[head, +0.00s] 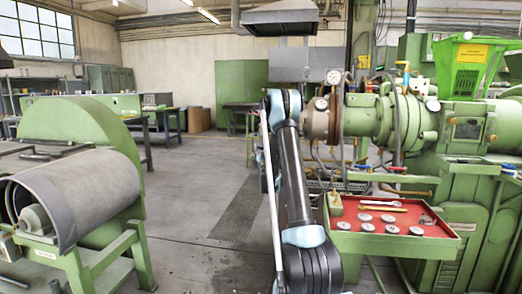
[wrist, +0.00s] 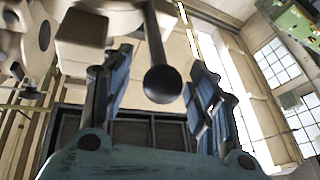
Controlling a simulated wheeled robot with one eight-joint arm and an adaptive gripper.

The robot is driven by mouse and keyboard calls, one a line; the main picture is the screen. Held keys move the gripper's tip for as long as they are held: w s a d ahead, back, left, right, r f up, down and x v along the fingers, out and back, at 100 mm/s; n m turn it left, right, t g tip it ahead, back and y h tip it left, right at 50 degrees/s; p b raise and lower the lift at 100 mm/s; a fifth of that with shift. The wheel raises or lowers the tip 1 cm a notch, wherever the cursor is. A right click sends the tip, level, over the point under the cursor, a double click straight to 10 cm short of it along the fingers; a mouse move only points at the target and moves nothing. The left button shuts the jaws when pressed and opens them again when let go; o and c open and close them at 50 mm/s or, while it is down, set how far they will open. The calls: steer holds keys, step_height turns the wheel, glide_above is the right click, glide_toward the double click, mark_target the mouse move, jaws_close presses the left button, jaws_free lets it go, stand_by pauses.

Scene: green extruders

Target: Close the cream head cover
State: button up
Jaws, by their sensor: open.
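In the wrist view, my gripper (wrist: 160,75) is open, with one blue-grey finger on each side of a dark ball knob (wrist: 162,84). The knob hangs on a dark rod below a cream part, which appears to be the head cover (wrist: 110,18). I see no finger touching the knob, and cannot tell how deep it lies between the fingers. A cream block sits at the upper left, close to the left finger. In the head view, my raised arm stands beside the extruder's front end (head: 320,118); the cream cover and my gripper cannot be made out there.
The green extruder (head: 465,125) fills the right side. A red-topped tray (head: 385,246) with several metal discs stands right of my arm. A green machine with a grey curved guard (head: 88,195) stands at the left. The grey floor (head: 200,215) between is open.

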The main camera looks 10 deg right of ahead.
steer(key=shift+w+a+r, duration=0.1)
steer(key=shift+w+r, duration=0.05)
steer(key=shift+w, duration=0.25)
steer(key=shift+c, duration=0.4)
jaws_close()
